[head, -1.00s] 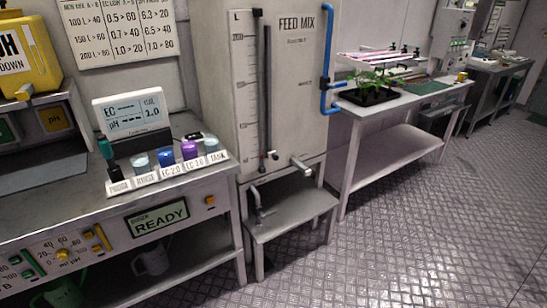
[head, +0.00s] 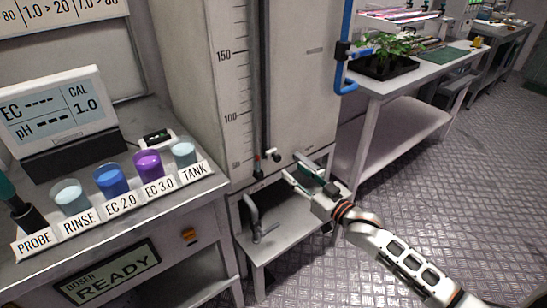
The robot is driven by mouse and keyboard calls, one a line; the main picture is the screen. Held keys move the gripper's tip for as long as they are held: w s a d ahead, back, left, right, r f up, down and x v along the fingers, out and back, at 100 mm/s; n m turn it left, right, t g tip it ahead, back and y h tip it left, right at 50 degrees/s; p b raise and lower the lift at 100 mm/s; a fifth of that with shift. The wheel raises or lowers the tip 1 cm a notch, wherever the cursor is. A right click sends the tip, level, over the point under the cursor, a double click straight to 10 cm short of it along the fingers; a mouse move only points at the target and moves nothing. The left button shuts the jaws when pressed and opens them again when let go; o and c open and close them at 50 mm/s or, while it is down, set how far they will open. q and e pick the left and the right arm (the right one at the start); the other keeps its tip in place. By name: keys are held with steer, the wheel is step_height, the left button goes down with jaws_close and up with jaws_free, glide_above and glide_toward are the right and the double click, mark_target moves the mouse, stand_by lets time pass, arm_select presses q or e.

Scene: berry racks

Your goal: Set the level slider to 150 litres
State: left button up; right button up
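The feed mix tank (head: 305,90) has a litre scale with 100 and 150 marks and a dark vertical track (head: 260,75). The level slider (head: 257,157), a small red pointer, sits low on the track near the 50 mark. A pale-ended knob (head: 276,155) sticks out beside it. My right gripper (head: 291,165) is just right of and below the knob, apart from it in the picture. Its fingers look spread and empty, though the tank spout behind partly blends with them. My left gripper is not in view.
A bench at left carries a meter (head: 62,118), several labelled cups and a READY display (head: 108,275). A low stand (head: 290,235) is below the tank. A blue pipe (head: 346,60) and a plant tray (head: 385,68) are at right. The floor at right is open.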

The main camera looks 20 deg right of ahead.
mark_target(279, 159)
steer(key=b+x, duration=0.1)
steer(key=x, duration=0.4)
steer(key=shift+w+a+f, duration=0.1)
steer(key=shift+w+a, duration=0.05)
steer(key=shift+w, duration=0.05)
steer(key=shift+x, duration=0.8)
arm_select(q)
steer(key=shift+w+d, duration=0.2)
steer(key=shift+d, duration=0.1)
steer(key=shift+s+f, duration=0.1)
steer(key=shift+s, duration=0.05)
arm_select(e)
jaws_close()
